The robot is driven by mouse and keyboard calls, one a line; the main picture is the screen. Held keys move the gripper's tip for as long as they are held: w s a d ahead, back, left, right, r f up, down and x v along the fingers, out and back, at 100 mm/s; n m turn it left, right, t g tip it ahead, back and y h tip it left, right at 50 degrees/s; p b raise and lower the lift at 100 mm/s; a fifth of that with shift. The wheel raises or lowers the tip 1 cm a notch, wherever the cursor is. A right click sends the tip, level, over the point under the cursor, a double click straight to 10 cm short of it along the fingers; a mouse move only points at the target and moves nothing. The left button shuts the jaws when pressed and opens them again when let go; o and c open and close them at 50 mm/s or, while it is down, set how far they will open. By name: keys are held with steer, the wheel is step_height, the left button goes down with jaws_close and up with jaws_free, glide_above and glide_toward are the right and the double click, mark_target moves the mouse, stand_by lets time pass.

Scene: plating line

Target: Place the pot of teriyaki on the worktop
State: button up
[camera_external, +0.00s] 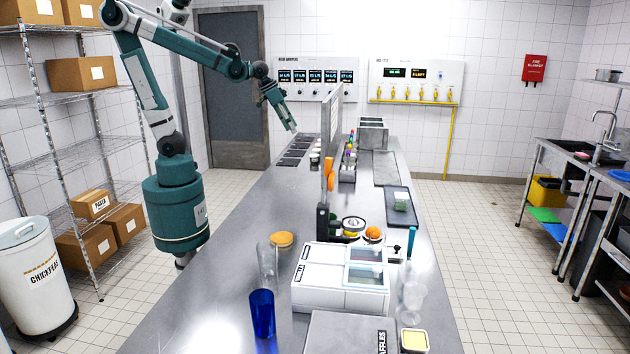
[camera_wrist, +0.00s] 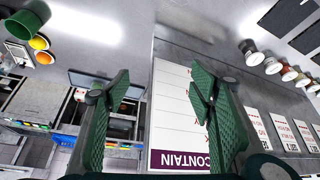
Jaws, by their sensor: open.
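My gripper (camera_external: 291,124) is raised over the far part of the steel worktop (camera_external: 215,285), left of an upright panel. In the wrist view my gripper (camera_wrist: 163,82) shows two green fingers spread apart with nothing between them. A row of small pots (camera_wrist: 272,66) with differently coloured contents stands at the right of the wrist view, clear of the fingers. Small pots (camera_external: 315,158) also show beside the panel in the outside view. No label reading teriyaki is legible, so I cannot tell which pot it is.
A blue glass (camera_external: 262,314) stands at the near end. The worktop's left middle is clear.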

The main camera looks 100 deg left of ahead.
steer(key=s+d+m+t+h, duration=0.1)
steer(key=s+d+m, duration=0.1)
steer(key=s+d, duration=0.4)
steer(key=s+d+m+t, duration=0.1)
steer(key=s+d+m, duration=0.1)
steer(key=s+d, duration=0.5)
steer(key=d, duration=0.5)
steer(key=shift+d+f+h, duration=0.15)
steer(key=shift+f+h, duration=0.25)
